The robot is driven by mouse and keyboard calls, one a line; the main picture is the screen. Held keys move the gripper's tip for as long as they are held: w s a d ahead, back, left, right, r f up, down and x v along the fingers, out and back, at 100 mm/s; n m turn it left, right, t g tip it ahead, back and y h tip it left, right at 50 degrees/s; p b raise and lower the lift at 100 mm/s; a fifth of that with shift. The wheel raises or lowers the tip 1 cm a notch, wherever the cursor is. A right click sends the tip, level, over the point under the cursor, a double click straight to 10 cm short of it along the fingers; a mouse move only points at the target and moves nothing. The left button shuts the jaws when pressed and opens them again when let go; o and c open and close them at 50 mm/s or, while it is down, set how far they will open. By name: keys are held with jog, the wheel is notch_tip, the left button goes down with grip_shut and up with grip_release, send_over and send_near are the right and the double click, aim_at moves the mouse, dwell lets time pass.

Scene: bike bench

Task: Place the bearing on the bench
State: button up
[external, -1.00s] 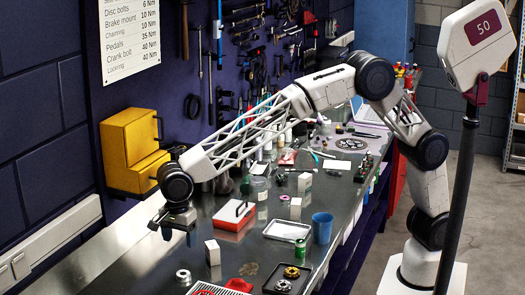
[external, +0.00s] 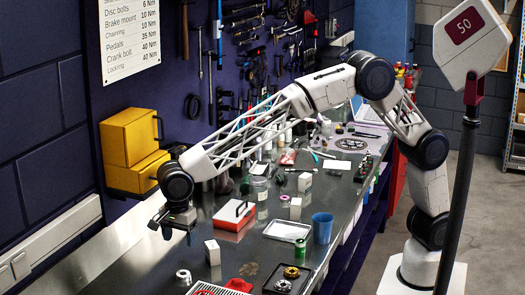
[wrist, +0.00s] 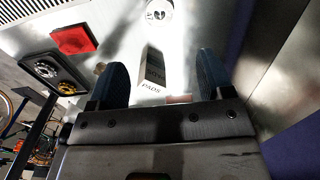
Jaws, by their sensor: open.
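A small silver round part (external: 184,278), which looks like the bearing, sits on the bench (external: 225,272) near its front left end. A round pale part with dark marks (wrist: 159,11) shows at the top of the wrist view, beyond the fingers; it seems to be the same part. My gripper (external: 177,224) hangs above the bench, open and empty, apart from the part. In the wrist view its two dark blue fingers (wrist: 161,80) are spread. A white box marked "PADS" (wrist: 152,69) shows between them, lower down on the bench.
The white box (external: 212,253) stands near my gripper. A tray with gold and dark round parts (external: 277,289), a red cloth (external: 239,285) and a slotted rack (external: 205,290) lie close by. A red-and-white case (external: 234,215), an empty tray (external: 287,231) and a blue cup (external: 322,228) are farther back.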

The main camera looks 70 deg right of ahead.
jog(key=s+d+r+n, duration=0.3)
jog(key=d+r, duration=0.1)
jog(key=d, duration=0.9)
jog(key=s+d+r+n+t, duration=0.1)
jog(key=s+d+r+n, duration=0.25)
jog(key=d, duration=0.95)
jog(key=s+d+r+n, duration=0.2)
jog(key=s+d+r, duration=0.25)
jog(key=d, duration=0.75)
jog(key=s+d+f+n, duration=0.2)
jog(key=s+d+n, duration=0.2)
jog(key=s+d, duration=0.7)
jog(key=s+d+f+n+t, duration=0.1)
jog(key=s+d+f+n, duration=0.2)
jog(key=s+d, duration=0.8)
jog(key=s+n, duration=0.2)
jog(key=s, duration=0.3)
jog(key=shift+d+t, duration=0.3)
jog(key=shift+d, duration=0.1)
